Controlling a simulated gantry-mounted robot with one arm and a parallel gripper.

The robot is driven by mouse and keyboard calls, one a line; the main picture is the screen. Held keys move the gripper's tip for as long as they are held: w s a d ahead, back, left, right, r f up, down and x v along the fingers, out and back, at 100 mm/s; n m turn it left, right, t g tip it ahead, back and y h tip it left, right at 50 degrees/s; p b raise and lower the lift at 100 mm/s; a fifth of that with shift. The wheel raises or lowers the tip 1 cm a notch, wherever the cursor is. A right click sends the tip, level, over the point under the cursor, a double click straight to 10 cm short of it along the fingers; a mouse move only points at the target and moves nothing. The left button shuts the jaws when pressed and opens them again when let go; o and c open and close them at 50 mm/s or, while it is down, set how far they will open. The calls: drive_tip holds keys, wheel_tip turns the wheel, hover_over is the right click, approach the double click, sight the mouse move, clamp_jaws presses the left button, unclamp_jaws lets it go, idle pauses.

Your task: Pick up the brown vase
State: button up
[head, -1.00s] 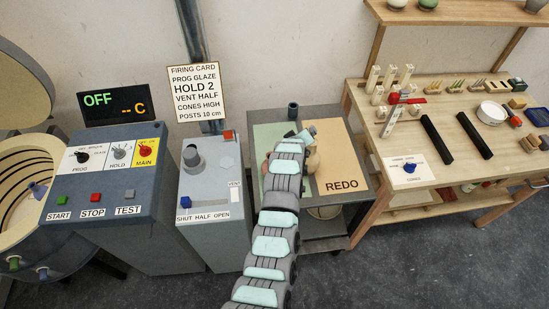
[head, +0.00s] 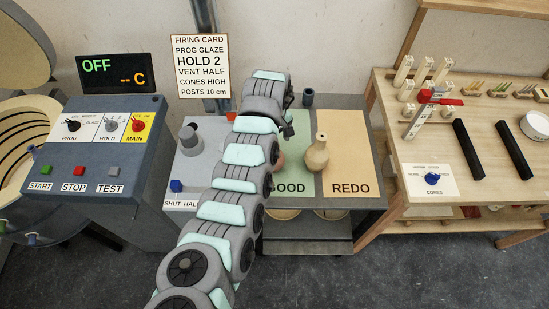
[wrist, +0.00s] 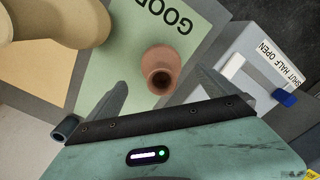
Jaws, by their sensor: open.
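A reddish-brown vase (wrist: 160,65) stands on the green GOOD panel (wrist: 120,55) in the wrist view, its dark mouth facing the camera. In the head view only a sliver of this brown vase (head: 280,160) shows beside my arm. My gripper (wrist: 160,78) is open and empty, its two fingers spread on either side of the vase's mouth in the wrist view. I cannot tell the height gap between the fingers and the vase. In the head view my gripper (head: 287,131) is mostly hidden behind my wrist.
A tan vase (head: 317,155) stands near the line between GOOD and the yellow REDO panel (head: 345,130), close to the brown vase. A dark cup (head: 308,97) is at the back. The grey vent box (head: 190,165) is left; the wooden bench (head: 470,190) is right.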

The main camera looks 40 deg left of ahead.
drive_tip(key=shift+s+d+f+b, duration=0.1)
drive_tip(key=shift+f+b, duration=0.1)
drive_tip(key=shift+f, duration=1.5)
drive_tip(key=shift+s+d+f+b, duration=0.1)
drive_tip(key=shift+f+b, duration=0.05)
drive_tip(key=shift+f, duration=1.55)
drive_tip(key=shift+a, duration=0.1)
drive_tip(key=shift+c, duration=0.4)
drive_tip(key=c, duration=1.9)
drive_tip(key=shift+o, duration=0.2)
drive_tip(key=shift+r, duration=0.1)
